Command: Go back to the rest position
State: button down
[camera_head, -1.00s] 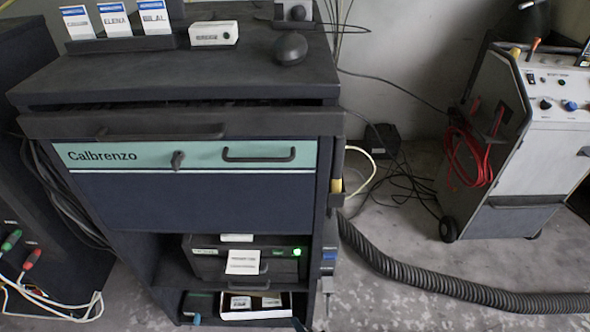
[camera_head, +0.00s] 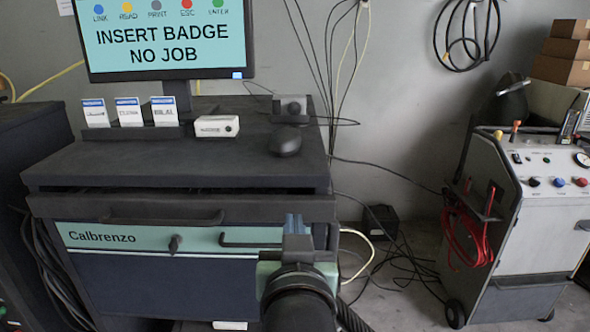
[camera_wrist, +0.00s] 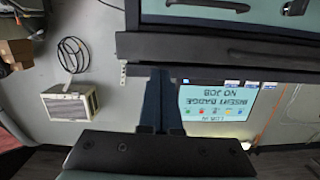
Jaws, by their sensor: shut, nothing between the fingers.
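My gripper (camera_head: 297,224) is in the lower middle of the head view, in front of the cabinet's (camera_head: 150,287) right part. It points away from me, and its fingers look shut and empty. In the wrist view the dark fingers (camera_wrist: 160,100) sit together at the centre, with nothing seen between them. My arm hides part of the cabinet's front.
The cabinet top holds a monitor (camera_head: 165,38) reading "INSERT BADGE NO JOB", several badges, a white box (camera_head: 217,126) and a dark mouse (camera_head: 286,141). A grey machine cart (camera_head: 530,215) stands right. Cables (camera_head: 405,255) lie on the floor between.

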jog(key=s+r+t+p, duration=0.3)
jog(key=s+r+p, duration=0.1)
jog(key=r, duration=1)
jog(key=s+r+t+p, duration=0.4)
jog(key=s+r+p, duration=0.1)
jog(key=r, duration=0.9)
jog(key=s+r+t+p, duration=0.3)
jog(key=s+r+p, duration=0.1)
jog(key=r, duration=1)
jog(key=shift+s+t+h+p, duration=0.3)
jog(key=shift+s+t+p, duration=0.1)
jog(key=shift+s, duration=0.2)
